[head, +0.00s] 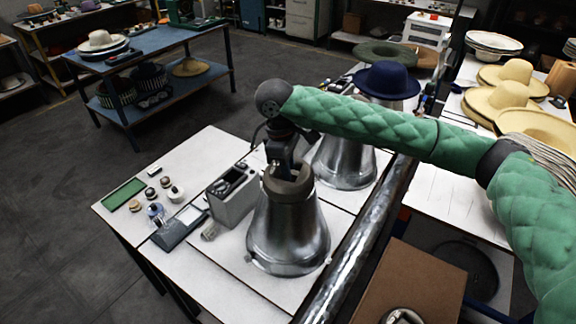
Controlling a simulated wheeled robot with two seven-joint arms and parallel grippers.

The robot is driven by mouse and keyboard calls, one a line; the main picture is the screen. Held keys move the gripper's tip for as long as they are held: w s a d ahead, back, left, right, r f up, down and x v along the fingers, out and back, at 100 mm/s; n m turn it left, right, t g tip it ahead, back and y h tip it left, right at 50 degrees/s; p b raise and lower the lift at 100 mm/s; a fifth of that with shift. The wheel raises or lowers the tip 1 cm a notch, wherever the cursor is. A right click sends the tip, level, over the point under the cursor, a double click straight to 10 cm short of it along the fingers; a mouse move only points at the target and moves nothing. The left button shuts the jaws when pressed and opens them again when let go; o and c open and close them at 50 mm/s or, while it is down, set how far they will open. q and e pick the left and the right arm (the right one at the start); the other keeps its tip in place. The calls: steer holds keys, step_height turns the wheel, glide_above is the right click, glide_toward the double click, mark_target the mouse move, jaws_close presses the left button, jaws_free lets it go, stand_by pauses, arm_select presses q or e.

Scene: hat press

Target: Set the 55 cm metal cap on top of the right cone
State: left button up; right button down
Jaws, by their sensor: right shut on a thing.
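My right gripper (288,172) points down at the top of the nearer metal cone (288,235). It is shut on a dull brown-grey metal cap (272,186), gripping its rim. The cap is at the cone's narrow top; I cannot tell whether it rests fully on it. The fingertips are partly hidden by the cap. A second metal cone (345,165) stands behind, its upper part hidden by my green-sleeved right arm. My left gripper is not in view.
A navy hat (386,82) is behind my arm. A grey control box (232,197) stands close left of the nearer cone. A long metal bar (355,250) runs along the right. Straw hats (505,95) lie on the right table. The white table's (180,150) back left is fairly clear.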

stand_by(0.4)
steer(key=c, duration=1.3)
jaws_free()
steer(key=shift+r, duration=0.1)
